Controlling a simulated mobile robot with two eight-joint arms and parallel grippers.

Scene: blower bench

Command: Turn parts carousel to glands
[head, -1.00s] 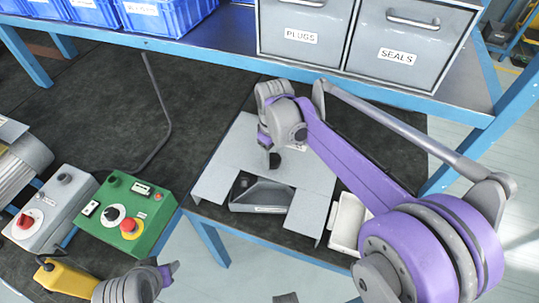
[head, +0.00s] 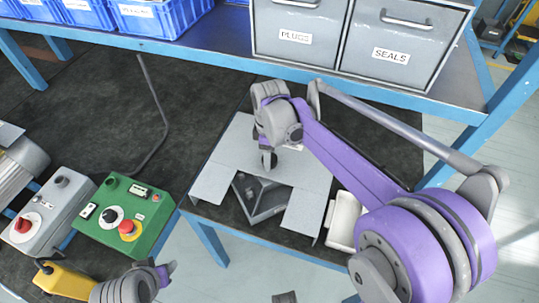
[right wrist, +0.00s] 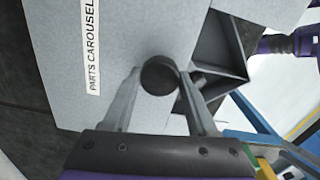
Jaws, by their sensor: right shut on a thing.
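The parts carousel has a flat grey cover (head: 240,150) with a cut-out at its front. Its label "PARTS CAROUSEL" (right wrist: 90,45) shows in the right wrist view. Through the cut-out I see the dark grey compartment tray (head: 262,203), with a divider wall across the opening; no gland label is readable. My right gripper (head: 268,160) reaches down over the cover. In the right wrist view its fingers (right wrist: 160,85) are shut on a round black knob (right wrist: 158,76). Part of my left arm shows at the bottom left of the head view; its fingers are not visible.
Grey drawers labelled PLUGS (head: 295,37) and SEALS (head: 391,54) stand on the blue shelf above. A green control box (head: 125,215) and a grey switch box (head: 50,210) lie to the left. A white bin (head: 343,222) sits right of the carousel.

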